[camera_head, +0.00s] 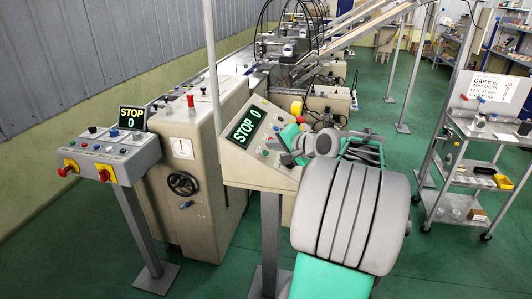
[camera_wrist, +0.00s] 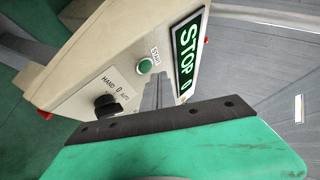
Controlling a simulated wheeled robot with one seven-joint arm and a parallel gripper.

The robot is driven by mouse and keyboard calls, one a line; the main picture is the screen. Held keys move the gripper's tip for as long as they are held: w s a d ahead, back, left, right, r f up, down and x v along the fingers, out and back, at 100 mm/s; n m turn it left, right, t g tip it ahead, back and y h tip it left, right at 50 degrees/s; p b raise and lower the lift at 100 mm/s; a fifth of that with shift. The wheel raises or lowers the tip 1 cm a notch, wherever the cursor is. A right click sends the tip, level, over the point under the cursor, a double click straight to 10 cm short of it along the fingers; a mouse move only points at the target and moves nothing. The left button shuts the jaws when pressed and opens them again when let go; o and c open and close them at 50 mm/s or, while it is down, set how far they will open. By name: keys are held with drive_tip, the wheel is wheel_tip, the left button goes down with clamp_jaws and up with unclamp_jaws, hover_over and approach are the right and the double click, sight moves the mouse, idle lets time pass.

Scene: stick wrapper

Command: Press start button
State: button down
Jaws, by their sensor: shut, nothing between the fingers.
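The start button (camera_wrist: 147,67) is a round green button on a beige control panel (camera_wrist: 90,65), beside a small START label (camera_wrist: 156,55). My gripper (camera_wrist: 158,82) is shut and empty. In the wrist view its thin grey fingers point at the panel, just right of and below the button; I cannot tell whether they touch the panel. A display (camera_wrist: 187,57) on the panel reads STOP 0. In the head view my arm reaches the panel (camera_head: 233,170) from the right and hides part of it, and the display (camera_head: 246,126) shows left of my gripper.
A black HAND 0 AUTO knob (camera_wrist: 106,104) sits on the same panel, left of my fingers. In the head view a second console (camera_head: 105,150) stands at the left, with its own STOP 0 display (camera_head: 131,118). A grey cart (camera_head: 470,170) stands at the right on open green floor.

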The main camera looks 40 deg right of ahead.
drive_tip(key=shift+f, duration=0.1)
idle(0.7)
drive_tip(key=shift+w+a+f, duration=0.15)
drive_tip(key=shift+f, duration=0.15)
drive_tip(key=shift+w+a+f+b, duration=0.1)
drive_tip(key=shift+w+f+b, duration=0.05)
drive_tip(key=shift+f+b, duration=0.25)
idle(0.8)
drive_tip(key=shift+s+d+r+p, duration=0.2)
drive_tip(key=shift+s+r+p, duration=0.1)
drive_tip(key=shift+r+p, duration=0.4)
drive_tip(key=shift+r, duration=0.15)
drive_tip(key=r+p, duration=0.1)
drive_tip(key=s+d+r+p, duration=0.1)
drive_tip(key=r, duration=0.1)
drive_tip(key=s+r+p, duration=0.1)
drive_tip(key=shift+d+r+p, duration=0.15)
drive_tip(key=shift+d+p, duration=0.1)
drive_tip(key=shift+p, duration=0.1)
drive_tip(key=shift+w+a, duration=0.1)
